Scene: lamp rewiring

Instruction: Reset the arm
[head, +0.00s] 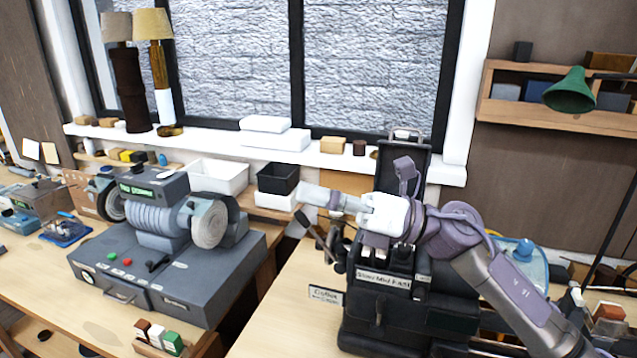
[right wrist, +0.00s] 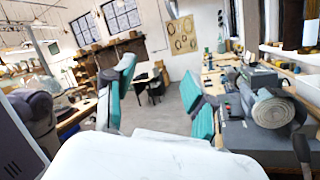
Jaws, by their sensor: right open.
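My right arm comes in from the lower right in the head view, and its purple links bend at an elbow. My right gripper (head: 308,206) points left at mid-height, above the table and in front of the black machine (head: 400,290). In the right wrist view its two teal-padded fingers (right wrist: 160,85) stand wide apart with nothing between them. The fingers point out across the room, with a grey bench grinder to their right. My left gripper shows in neither view.
The bench grinder (head: 150,215) on its grey base stands left of the gripper. White bins (head: 218,177) and a black bin (head: 278,178) sit behind, below the windowsill (head: 230,141). A green lamp shade (head: 571,92) hangs at the right. The tabletop (head: 275,325) is bare at front centre.

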